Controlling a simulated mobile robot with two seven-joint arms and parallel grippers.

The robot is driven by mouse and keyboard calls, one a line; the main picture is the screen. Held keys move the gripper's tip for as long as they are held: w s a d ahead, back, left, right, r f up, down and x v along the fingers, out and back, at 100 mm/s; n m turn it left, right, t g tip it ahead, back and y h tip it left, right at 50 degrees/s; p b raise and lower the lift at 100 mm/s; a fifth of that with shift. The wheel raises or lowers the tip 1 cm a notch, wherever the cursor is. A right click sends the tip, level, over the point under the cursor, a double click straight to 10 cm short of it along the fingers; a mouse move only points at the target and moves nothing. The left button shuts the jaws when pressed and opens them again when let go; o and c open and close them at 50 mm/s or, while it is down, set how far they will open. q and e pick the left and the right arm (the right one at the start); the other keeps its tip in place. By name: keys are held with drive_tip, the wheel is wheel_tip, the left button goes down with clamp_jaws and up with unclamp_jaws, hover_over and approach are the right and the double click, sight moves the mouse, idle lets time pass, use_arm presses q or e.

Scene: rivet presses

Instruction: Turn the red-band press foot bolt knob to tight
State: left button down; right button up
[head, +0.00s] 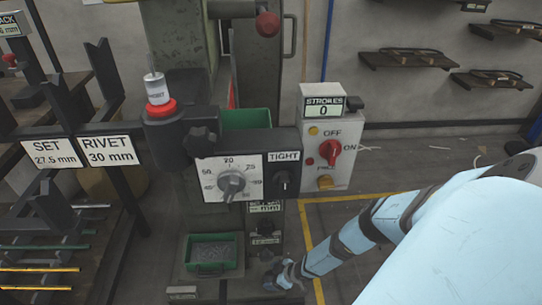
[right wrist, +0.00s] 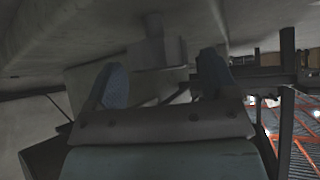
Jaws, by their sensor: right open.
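The press (head: 180,45) stands in the middle of the head view; a red band (head: 160,108) circles its dark cylinder. Low on its column is a small dark knob (head: 265,228) above a label too small to read; I cannot tell its setting. My right gripper (head: 277,275) is low at the press foot, just below and right of that knob. In the right wrist view my open fingers (right wrist: 163,82) stand apart, with a grey block (right wrist: 160,52) beyond the gap. I cannot tell whether they touch it. My left gripper is not in view.
A front panel (head: 215,165) carries a dial and a black knob under a TIGHT label. A switch box (head: 338,125) has a red knob and a STROKES counter at 0. A green tray (head: 205,265) sits at the foot.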

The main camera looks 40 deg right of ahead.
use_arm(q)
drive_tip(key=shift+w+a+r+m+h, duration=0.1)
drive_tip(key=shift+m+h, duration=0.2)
use_arm(e)
drive_tip(key=shift+w+a+f, duration=0.15)
drive_tip(key=shift+w+f, duration=0.2)
drive_tip(key=shift+w, duration=0.05)
drive_tip(key=c, duration=0.9)
drive_tip(key=shift+a, duration=0.1)
